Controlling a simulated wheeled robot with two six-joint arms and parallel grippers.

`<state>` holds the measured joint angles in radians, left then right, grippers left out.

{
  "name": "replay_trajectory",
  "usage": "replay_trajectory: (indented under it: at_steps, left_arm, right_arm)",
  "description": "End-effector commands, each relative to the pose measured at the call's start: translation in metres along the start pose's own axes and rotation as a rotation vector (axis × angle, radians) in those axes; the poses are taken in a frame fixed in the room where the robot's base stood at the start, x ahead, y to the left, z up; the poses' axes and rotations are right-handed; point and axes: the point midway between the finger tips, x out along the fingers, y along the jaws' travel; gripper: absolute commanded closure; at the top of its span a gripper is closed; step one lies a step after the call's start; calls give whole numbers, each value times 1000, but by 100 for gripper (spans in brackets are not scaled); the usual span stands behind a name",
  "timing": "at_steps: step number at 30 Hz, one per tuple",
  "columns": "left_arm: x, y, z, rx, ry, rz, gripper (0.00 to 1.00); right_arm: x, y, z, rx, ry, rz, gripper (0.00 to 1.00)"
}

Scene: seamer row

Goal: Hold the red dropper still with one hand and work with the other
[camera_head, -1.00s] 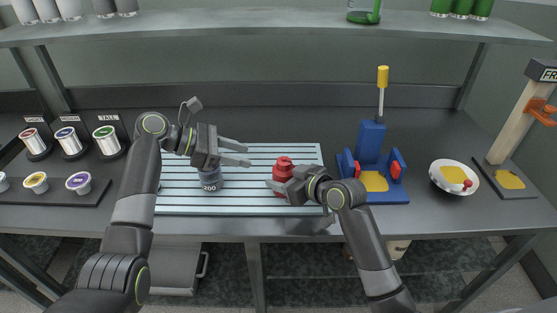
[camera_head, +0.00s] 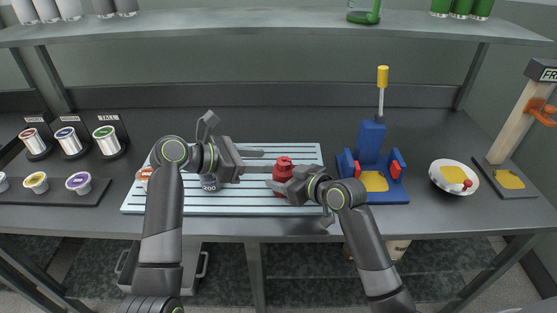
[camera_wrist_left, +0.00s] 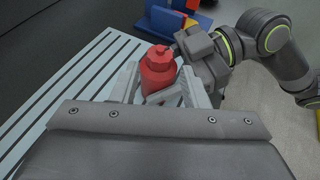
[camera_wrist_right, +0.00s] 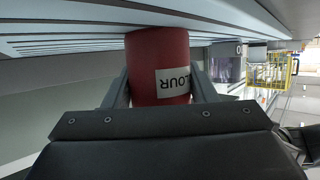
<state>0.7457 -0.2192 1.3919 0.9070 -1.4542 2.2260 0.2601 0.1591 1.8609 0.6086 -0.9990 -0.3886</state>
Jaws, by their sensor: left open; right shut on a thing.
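The red dropper (camera_head: 284,163) stands upright on the ribbed light mat (camera_head: 230,206). My right gripper (camera_head: 280,187) is shut on it from the right; in the right wrist view the red body (camera_wrist_right: 158,62), with a label partly reading "LOUR", sits between the fingers. My left gripper (camera_head: 266,163) is open and points at the dropper from the left. In the left wrist view the dropper (camera_wrist_left: 158,72) shows between or just ahead of the open fingers; I cannot tell whether they touch it.
A grey container marked 200 (camera_head: 209,184) stands behind my left arm. To the right are a blue press-like stand (camera_head: 371,140), a white bowl (camera_head: 440,183) and a wooden post stand (camera_head: 515,120). Lidded cans (camera_head: 105,140) and small pots (camera_head: 78,183) are at the left.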

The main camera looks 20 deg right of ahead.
Motion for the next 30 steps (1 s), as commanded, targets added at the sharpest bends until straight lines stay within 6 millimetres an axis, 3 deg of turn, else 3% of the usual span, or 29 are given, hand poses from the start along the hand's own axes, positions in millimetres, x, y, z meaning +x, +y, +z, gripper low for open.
replay_trajectory:
  at_steps: [3, 9, 22, 30]
  left_arm:
    - [24, 0, 1, -1, 0, -4, 59]
    - [49, 0, 0, 0, 0, -2, 59]
    - [58, 0, 0, 2, 0, 0, 59]
    - [58, 0, 0, 1, 0, 0, 92]
  right_arm:
    - [0, 0, 0, 0, 0, 0, 74]
    - [0, 0, 0, 0, 0, 0, 74]
    - [0, 0, 0, 0, 0, 0, 74]
    - [0, 0, 0, 0, 0, 0, 74]
